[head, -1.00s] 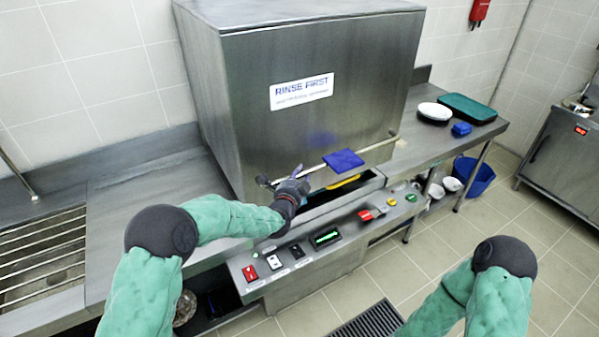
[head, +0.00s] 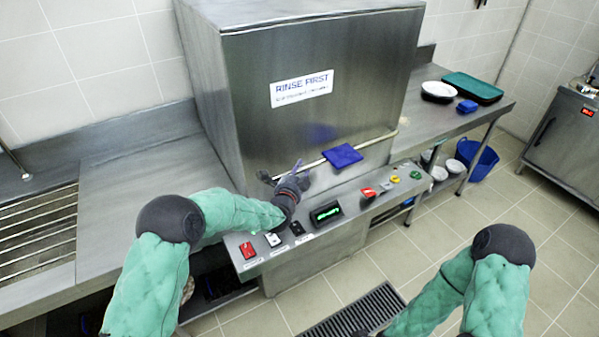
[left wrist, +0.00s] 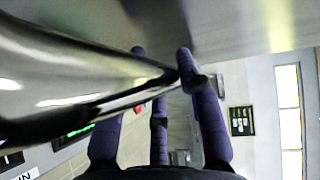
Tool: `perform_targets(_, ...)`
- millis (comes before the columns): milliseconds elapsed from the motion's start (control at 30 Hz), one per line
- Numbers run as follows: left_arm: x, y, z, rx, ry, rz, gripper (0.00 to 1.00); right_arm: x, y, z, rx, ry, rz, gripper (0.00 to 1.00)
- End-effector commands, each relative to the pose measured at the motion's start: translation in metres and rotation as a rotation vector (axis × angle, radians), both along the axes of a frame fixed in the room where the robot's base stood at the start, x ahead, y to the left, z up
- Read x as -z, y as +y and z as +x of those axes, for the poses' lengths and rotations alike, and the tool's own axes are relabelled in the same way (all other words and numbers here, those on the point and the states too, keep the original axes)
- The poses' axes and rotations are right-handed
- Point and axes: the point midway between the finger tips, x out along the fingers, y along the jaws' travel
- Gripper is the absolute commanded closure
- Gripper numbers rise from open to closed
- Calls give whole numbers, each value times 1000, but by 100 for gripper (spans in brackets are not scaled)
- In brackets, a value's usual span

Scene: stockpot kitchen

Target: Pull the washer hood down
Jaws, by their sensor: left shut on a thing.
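The washer hood (head: 300,110) is a big steel box with a "RINSE FIRST" label, in the middle of the head view. Its lower edge sits down at the control panel, with no clear gap visible beneath it. A bar handle (head: 375,141) runs along its front, with a blue cloth (head: 342,155) hanging on it. My left gripper (head: 292,182) is shut on the handle near its left end. The left wrist view shows its dark fingers (left wrist: 165,85) against the shiny bar (left wrist: 70,85). My right gripper is out of view; only the right arm shows.
The control panel (head: 300,232) with coloured buttons and a green display lies just below the hood. Steel counters (head: 130,185) flank the washer. On the right counter are a white plate stack (head: 438,90), a green tray (head: 472,87) and a blue item (head: 467,106). A blue bucket (head: 478,160) stands below.

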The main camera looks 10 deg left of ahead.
Motion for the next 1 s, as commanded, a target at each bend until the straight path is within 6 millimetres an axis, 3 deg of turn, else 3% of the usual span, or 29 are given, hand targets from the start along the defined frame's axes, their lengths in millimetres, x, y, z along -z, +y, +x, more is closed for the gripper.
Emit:
perform_targets(100, 7, -1, -2, 0, 14, -4, 100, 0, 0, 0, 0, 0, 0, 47)
perform_targets(133, 7, -1, -2, 0, 14, -3, 60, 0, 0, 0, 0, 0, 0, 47)
perform_targets(200, 7, -1, -2, 0, 15, -3, 41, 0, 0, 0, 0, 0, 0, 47)
perform_targets(667, 3, 0, -7, 1, 9, -1, 41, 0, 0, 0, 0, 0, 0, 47)
perform_targets(1000, -4, 7, -55, 0, 8, -1, 41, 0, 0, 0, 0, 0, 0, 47)
